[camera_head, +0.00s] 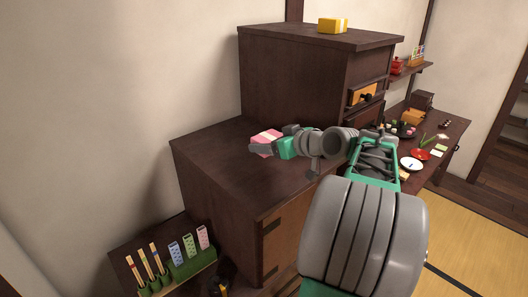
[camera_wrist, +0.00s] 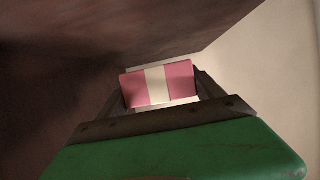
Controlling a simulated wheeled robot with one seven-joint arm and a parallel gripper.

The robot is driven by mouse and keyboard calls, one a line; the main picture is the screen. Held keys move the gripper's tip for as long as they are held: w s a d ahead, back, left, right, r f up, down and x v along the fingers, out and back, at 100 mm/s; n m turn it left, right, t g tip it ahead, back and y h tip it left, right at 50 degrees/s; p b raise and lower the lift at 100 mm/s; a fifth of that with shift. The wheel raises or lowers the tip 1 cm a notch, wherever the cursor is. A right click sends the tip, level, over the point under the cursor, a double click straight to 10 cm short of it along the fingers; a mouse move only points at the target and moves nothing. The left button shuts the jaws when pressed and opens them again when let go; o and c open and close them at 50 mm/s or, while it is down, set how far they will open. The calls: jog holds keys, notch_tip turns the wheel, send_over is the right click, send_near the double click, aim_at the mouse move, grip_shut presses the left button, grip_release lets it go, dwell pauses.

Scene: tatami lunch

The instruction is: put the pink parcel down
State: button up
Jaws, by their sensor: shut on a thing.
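The pink parcel (camera_head: 266,138) with a pale band is between the fingers of my gripper (camera_head: 262,147). In the head view it shows over the top of the lower dark wooden cabinet (camera_head: 215,150). I cannot tell whether its underside touches that top. In the wrist view the parcel (camera_wrist: 158,85) sits between the two dark fingers, pink on both sides of the cream band. My gripper is shut on it. Part of the parcel is hidden by the gripper.
A taller dark cabinet section (camera_head: 295,75) rises behind, with a yellow parcel (camera_head: 332,25) on top. An open drawer (camera_head: 367,93) juts from its front. A low stand with a green holder (camera_head: 185,270) is at lower left. The lower cabinet's top left of my gripper is clear.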

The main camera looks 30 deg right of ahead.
aim_at(265, 163)
jog(key=f, duration=0.1)
jog(key=w+f+p, duration=0.1)
jog(key=f, duration=0.1)
jog(key=w+f+p, duration=0.1)
jog(key=f, duration=0.1)
jog(key=shift+f, duration=0.15)
jog(key=shift+f, duration=0.15)
jog(key=shift+f+b, duration=0.15)
jog(key=shift+b, duration=0.25)
jog(key=o, duration=1.5)
jog(key=shift+c, duration=0.2)
